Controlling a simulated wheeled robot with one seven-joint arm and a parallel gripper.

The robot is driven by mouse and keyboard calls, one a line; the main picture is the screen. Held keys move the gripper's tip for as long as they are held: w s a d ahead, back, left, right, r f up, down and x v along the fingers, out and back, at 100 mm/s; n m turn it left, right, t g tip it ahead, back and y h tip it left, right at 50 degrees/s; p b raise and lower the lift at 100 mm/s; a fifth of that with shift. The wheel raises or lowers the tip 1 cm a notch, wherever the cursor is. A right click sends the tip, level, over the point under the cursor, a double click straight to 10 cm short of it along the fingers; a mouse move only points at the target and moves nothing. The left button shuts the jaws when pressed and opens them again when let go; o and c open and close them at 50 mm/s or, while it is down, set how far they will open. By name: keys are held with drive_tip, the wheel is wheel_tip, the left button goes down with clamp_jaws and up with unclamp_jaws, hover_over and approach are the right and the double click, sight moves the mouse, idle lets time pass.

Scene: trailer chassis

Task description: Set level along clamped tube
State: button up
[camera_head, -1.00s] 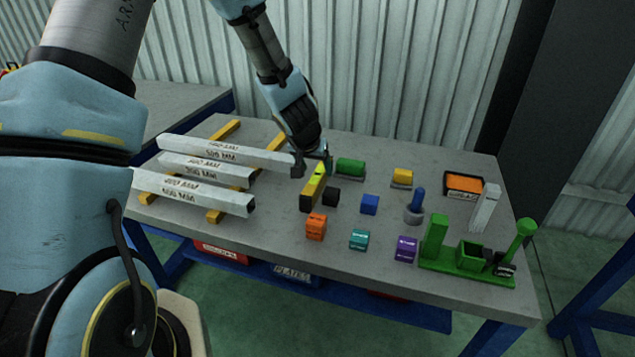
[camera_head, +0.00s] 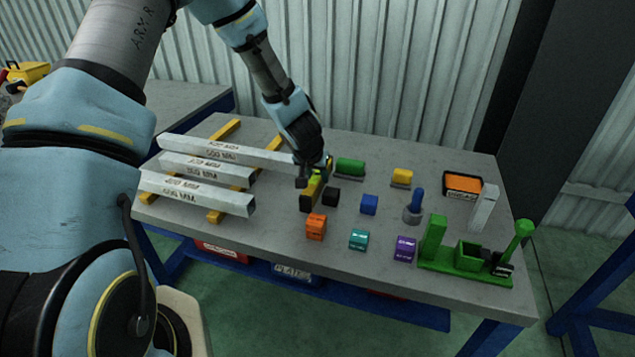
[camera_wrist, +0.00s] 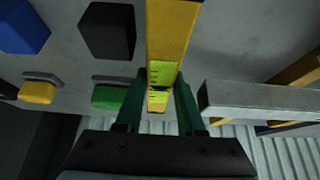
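The level, a yellow bar (camera_head: 309,195) with green vials, lies on the table just right of the tube ends. In the wrist view the level (camera_wrist: 170,35) runs away between my fingers, its vial near the tips. My gripper (camera_wrist: 160,90) is open, with a finger on each side and narrow gaps beside the bar. In the head view my gripper (camera_head: 315,172) is low over the level's far part, hiding some of it. Three pale square tubes (camera_head: 195,192) with printed lengths lie across yellow rails (camera_head: 216,216) at the left. I cannot make out a clamp on any.
A black block (camera_head: 331,196), a blue block (camera_head: 369,204) and an orange block (camera_head: 315,226) sit close by. A green piece (camera_head: 350,167) stands behind. A green fixture (camera_head: 466,265) fills the front right. The nearest tube end (camera_wrist: 250,98) is close beside my right finger.

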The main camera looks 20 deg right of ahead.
clamp_jaws()
idle(0.5)
